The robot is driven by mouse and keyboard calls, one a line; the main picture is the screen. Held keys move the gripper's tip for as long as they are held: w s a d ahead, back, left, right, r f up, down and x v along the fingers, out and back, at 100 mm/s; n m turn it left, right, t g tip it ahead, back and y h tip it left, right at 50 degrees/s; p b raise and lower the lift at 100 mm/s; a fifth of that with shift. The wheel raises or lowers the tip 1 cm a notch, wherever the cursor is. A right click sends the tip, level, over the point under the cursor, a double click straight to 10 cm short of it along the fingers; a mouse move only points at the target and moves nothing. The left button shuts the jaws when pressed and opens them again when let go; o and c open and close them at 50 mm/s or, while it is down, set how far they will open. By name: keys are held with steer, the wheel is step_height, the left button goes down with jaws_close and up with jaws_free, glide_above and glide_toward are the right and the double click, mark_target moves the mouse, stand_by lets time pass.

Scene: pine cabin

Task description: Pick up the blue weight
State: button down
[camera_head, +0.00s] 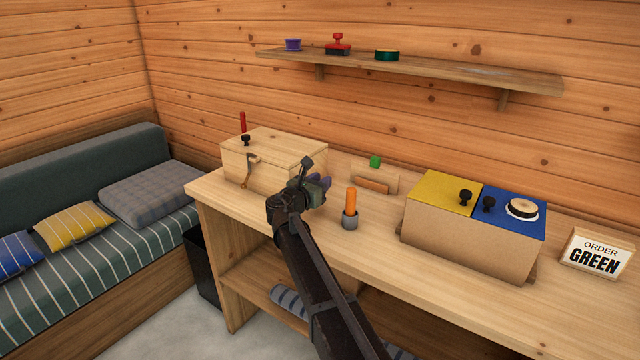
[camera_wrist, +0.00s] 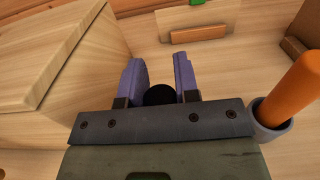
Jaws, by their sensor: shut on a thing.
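My gripper (camera_head: 322,183) is over the table, between the wooden box and the orange-handled thing. In the wrist view its two purple-grey fingers (camera_wrist: 160,82) are closed on a dark round thing (camera_wrist: 160,95), seen as a black top between them. Its lower part is hidden, and I cannot tell its height above the table. No thing that is plainly a blue weight shows in either view; I cannot tell whether the dark round thing is part of it.
The wooden box (camera_head: 270,160) stands left of my gripper. An orange handle (camera_head: 351,200) stands in a grey cup (camera_head: 350,220) close on the right. A low wooden holder (camera_head: 375,184) is behind. A box with yellow (camera_head: 440,192) and blue (camera_head: 508,214) top panels stands further right.

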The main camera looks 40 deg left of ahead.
step_height(320, 180, up, 17)
steer(key=p, duration=1.4)
steer(key=shift+f+p, duration=0.2)
steer(key=shift+p, duration=0.15)
